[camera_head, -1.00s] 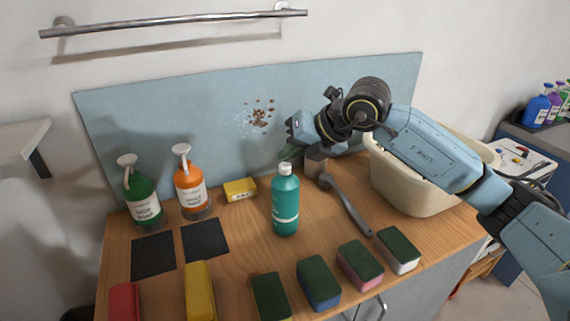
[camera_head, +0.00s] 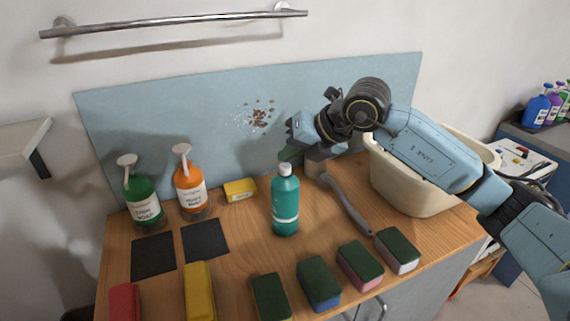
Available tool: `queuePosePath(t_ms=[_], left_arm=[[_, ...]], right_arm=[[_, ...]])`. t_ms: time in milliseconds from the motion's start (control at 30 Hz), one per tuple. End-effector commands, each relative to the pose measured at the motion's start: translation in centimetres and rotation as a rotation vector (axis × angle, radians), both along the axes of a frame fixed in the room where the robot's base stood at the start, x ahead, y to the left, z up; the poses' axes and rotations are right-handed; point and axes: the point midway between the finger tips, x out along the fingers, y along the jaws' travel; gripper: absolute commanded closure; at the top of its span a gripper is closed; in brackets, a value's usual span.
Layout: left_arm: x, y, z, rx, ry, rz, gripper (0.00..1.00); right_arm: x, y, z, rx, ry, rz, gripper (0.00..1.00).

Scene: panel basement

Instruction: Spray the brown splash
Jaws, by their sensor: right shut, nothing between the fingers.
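The brown splash (camera_head: 259,119) is a cluster of brown spots on the blue-grey back panel (camera_head: 180,110), with pale specks at its left. My right gripper (camera_head: 291,142) is in front of the panel, right of and slightly below the splash. It is shut and holds nothing; its fingertips are hard to make out. A dark green piece shows just below it; I cannot tell what it is. A teal bottle (camera_head: 285,206) with a white cap stands upright on the wooden counter (camera_head: 240,250), below the gripper in the picture. My left gripper is out of view.
Green (camera_head: 143,202) and orange (camera_head: 190,187) pump bottles stand at the left behind dark mats. A yellow box (camera_head: 240,190) lies near the panel. A grey-handled brush (camera_head: 347,205) lies beside a cream basin (camera_head: 420,195). Several sponges line the front edge.

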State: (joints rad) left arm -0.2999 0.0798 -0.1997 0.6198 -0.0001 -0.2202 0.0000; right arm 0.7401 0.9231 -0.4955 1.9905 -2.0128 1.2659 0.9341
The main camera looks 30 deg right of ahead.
Motion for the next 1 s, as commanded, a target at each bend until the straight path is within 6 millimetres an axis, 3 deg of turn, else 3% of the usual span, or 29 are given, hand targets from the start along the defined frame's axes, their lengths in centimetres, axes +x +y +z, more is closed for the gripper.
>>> queuePosePath(t_ms=[1000], left_arm=[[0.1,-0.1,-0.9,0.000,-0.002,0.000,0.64]], right_arm=[[0.0,0.0,-1.0,-0.001,0.004,0.002,1.00]])
